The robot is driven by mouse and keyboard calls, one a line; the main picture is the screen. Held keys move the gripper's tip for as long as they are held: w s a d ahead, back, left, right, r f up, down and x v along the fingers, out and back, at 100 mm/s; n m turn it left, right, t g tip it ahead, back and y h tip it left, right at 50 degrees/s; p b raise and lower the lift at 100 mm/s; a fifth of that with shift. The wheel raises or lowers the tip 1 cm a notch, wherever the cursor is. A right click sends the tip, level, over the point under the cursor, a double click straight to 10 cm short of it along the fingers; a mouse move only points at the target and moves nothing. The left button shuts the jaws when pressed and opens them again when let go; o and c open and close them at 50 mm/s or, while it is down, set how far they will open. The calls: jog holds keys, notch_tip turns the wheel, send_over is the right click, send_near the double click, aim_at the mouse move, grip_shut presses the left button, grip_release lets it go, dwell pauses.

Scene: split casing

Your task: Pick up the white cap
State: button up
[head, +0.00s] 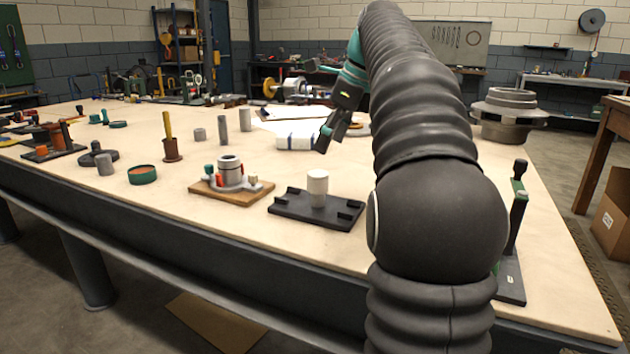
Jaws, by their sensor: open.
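A white upright cylinder with a rounded top (317,189), which looks like the white cap, stands on a black flat holder (290,207) near the front of the table. My gripper (328,138) is open and empty. It appears above and behind the white cap in the head view, pointing down and apart from it.
Left of the holder, a wooden board (207,189) bears a grey ring-shaped casing (230,169) with small green, red and whitish pieces. A white box (295,142) lies behind. Grey cylinders (222,129) stand further left. Bare tabletop lies in front of the holder.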

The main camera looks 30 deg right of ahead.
aim_at(317, 173)
jog(key=x, duration=1)
jog(key=shift+w+d, duration=0.15)
jog(key=shift+d, duration=0.2)
jog(key=c, duration=0.9)
